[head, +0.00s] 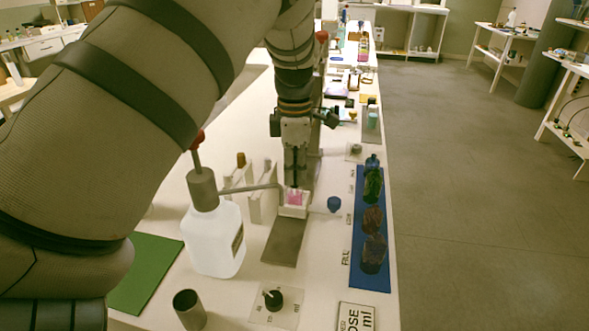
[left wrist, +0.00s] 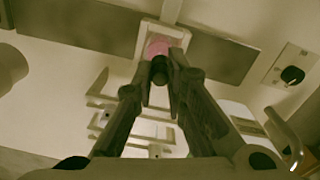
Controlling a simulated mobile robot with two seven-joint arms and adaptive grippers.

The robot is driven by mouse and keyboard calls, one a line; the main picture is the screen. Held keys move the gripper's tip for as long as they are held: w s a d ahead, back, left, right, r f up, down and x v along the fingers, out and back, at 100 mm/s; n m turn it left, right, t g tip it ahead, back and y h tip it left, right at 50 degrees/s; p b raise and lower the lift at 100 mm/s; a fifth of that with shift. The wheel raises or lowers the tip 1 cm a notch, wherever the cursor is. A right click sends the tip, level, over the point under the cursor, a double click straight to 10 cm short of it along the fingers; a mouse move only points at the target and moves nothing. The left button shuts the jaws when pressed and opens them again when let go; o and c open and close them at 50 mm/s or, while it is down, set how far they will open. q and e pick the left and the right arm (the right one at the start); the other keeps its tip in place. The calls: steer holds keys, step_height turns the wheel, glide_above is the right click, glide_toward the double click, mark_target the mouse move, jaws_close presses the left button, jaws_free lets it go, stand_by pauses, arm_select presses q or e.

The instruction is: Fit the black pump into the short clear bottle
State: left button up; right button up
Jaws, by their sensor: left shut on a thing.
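My left gripper (head: 295,180) points straight down at the middle of the table. It is shut on a small dark piece, which looks like the black pump (left wrist: 159,72) in the left wrist view. The short clear bottle, with pink contents (head: 295,198), stands in a white holder (head: 293,211) right below the fingertips. The pink also shows just beyond the held piece in the left wrist view (left wrist: 158,46). The fingers hide much of the pump, and I cannot tell whether it touches the bottle neck. My right gripper is not in view.
A white jug (head: 216,240) with a long grey spout stands close on the left. A blue mat (head: 357,262) with several dark bottles lies on the right. A blue cap (head: 334,204) and a black knob-like piece (head: 272,298) stand nearby.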

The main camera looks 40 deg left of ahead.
arm_select(q)
steer(key=o, duration=1.3)
steer(key=shift+c, duration=0.2)
steer(key=shift+r, duration=0.1)
steer(key=shift+r+p, duration=0.4)
steer(key=shift+r, duration=3.05)
steer(key=shift+f, duration=0.15)
